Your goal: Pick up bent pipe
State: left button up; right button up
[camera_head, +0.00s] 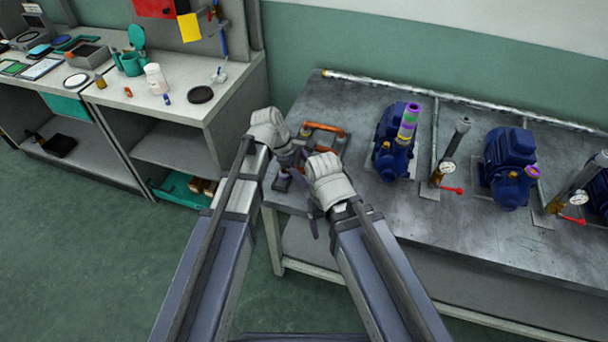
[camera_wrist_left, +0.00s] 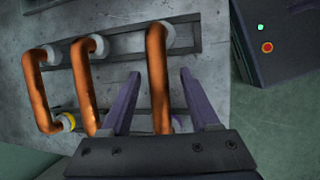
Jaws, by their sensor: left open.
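Several copper-coloured bent pipes lie in a row on a grey rack in the left wrist view: one at the left (camera_wrist_left: 38,95), one in the middle (camera_wrist_left: 82,85) and one at the right (camera_wrist_left: 157,80). White collars sit at their upper ends. My left gripper (camera_wrist_left: 160,74) is open, its purple fingers on either side of the right pipe in the picture. I cannot tell how far down they reach or whether they touch. In the head view a bent pipe (camera_head: 327,128) shows just beyond my grippers. My right gripper (camera_head: 300,178) is close by, its fingers mostly hidden.
Blue pumps (camera_head: 393,140) and (camera_head: 507,165) stand on the metal bench (camera_head: 450,215) to the right, with gauges and red-handled valves. A dark box (camera_wrist_left: 280,40) with a red and a green light is at the upper right. A cluttered workbench (camera_head: 225,85) stands left.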

pick_arm(q)
jog(key=shift+c, duration=0.2)
grip_shut()
dwell(1.1)
